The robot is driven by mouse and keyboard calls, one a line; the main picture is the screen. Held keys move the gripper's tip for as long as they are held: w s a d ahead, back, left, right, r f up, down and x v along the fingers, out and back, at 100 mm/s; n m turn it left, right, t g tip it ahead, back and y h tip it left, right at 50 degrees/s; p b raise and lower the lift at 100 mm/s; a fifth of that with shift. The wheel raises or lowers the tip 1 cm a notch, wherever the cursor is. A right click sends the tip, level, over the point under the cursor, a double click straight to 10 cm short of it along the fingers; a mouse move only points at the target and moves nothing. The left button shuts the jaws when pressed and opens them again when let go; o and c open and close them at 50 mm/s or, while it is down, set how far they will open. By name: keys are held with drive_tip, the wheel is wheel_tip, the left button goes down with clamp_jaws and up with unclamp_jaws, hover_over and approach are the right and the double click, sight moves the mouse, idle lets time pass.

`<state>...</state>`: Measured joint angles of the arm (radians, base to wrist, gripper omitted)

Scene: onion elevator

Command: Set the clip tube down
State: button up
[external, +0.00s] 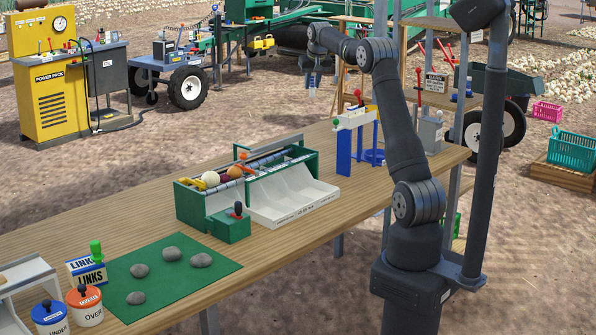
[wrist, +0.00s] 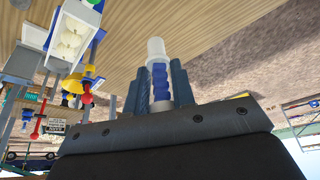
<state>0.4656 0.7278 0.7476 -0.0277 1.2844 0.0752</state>
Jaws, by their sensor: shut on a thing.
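My gripper (external: 312,80) is at the end of the raised arm, past the far side of the wooden table. In the wrist view my gripper (wrist: 158,68) is shut on the clip tube (wrist: 159,78), a clear tube with a white top and blue pieces inside. The tube sits between the two fingers and its end sticks out past them. In the external view the tube (external: 312,95) is small and pale, held in the air below the gripper, apart from the table.
A blue stand with a white bar (external: 355,119) and a red-knobbed lever stands at the table's right end. A green and white sorter (external: 250,187) sits mid-table. The table (external: 120,222) is bare along its left back. A yellow power pack (external: 50,95) stands beyond.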

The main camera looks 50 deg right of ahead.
drive_tip(key=a+n+y, duration=0.2)
drive_tip(key=a+n, duration=0.3)
drive_tip(key=a, duration=3.6)
drive_tip(key=s+a+f+n+y, duration=0.1)
drive_tip(key=s+a+n, duration=0.2)
drive_tip(key=s+a, duration=1)
drive_tip(key=s+a+f+n+y, duration=0.1)
drive_tip(key=s+a+n, duration=0.2)
drive_tip(key=s+a, duration=0.9)
drive_tip(key=s+a+x, duration=0.1)
drive_tip(key=s+x, duration=0.1)
drive_tip(key=x, duration=1.6)
drive_tip(key=shift+s+a+f, duration=0.55)
drive_tip(key=shift+a+f, duration=1.3)
drive_tip(key=shift+f, duration=0.15)
drive_tip(key=shift+s+a+f, duration=0.55)
drive_tip(key=shift+a+f, duration=1.35)
drive_tip(key=shift+f, duration=0.1)
drive_tip(key=shift+s+a+f, duration=0.5)
drive_tip(key=shift+a+f, duration=1.35)
drive_tip(key=shift+f, duration=0.15)
drive_tip(key=shift+f, duration=0.1)
drive_tip(key=o, duration=1)
